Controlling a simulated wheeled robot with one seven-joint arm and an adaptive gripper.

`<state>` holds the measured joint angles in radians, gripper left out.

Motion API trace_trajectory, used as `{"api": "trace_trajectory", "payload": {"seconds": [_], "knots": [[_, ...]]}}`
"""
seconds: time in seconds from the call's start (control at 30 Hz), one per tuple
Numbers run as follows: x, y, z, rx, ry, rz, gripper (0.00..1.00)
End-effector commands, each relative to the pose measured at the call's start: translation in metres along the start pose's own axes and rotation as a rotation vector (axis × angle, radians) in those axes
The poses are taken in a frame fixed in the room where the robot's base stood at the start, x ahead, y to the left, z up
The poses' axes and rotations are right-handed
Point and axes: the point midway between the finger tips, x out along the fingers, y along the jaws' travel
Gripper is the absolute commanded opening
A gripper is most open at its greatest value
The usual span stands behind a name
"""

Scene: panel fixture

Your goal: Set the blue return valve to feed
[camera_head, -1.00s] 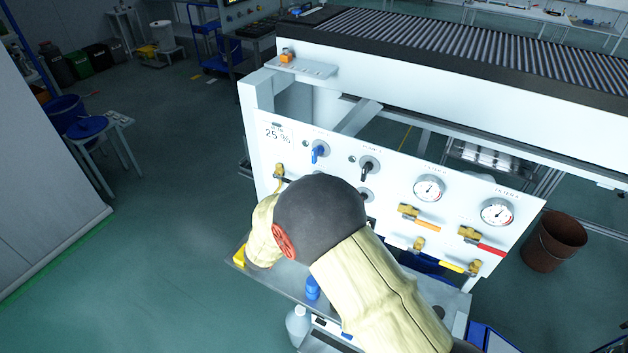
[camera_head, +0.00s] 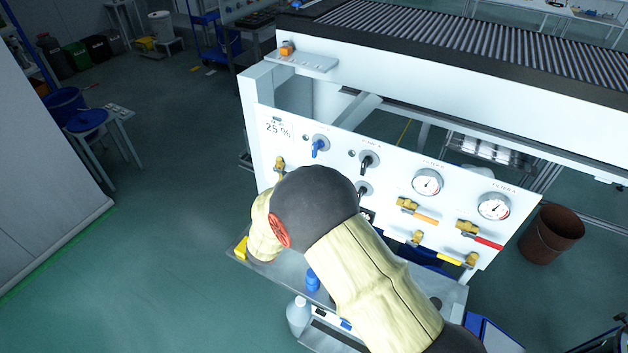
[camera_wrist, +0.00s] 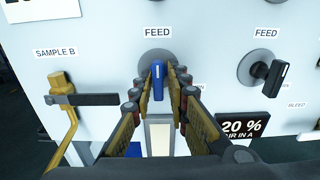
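The blue return valve (camera_head: 318,147) is a blue handle on a round grey plate on the white panel. In the wrist view the blue handle (camera_wrist: 158,82) stands about vertical under a FEED label, with a white line on its face. My gripper (camera_wrist: 159,76) is open, its two fingers on either side of the handle in that view. I cannot tell whether they touch it. In the head view my arm hides the gripper.
A black-handled valve (camera_wrist: 265,74) under another FEED label is to the right. A brass SAMPLE B valve (camera_wrist: 66,110) is to the left. Two gauges (camera_head: 428,182) and several brass valves are farther right.

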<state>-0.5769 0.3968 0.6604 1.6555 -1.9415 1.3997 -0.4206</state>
Motion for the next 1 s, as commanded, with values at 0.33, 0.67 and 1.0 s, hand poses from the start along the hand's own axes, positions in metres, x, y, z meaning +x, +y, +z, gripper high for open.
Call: {"api": "trace_trajectory", "payload": {"seconds": [0.33,0.67,1.0], "knots": [[0.001,0.002,0.004,0.006,-0.005,0.001,0.27],[-0.022,0.004,0.005,0.007,-0.006,0.005,0.27],[-0.09,0.003,0.003,0.005,-0.005,0.006,0.27]]}}
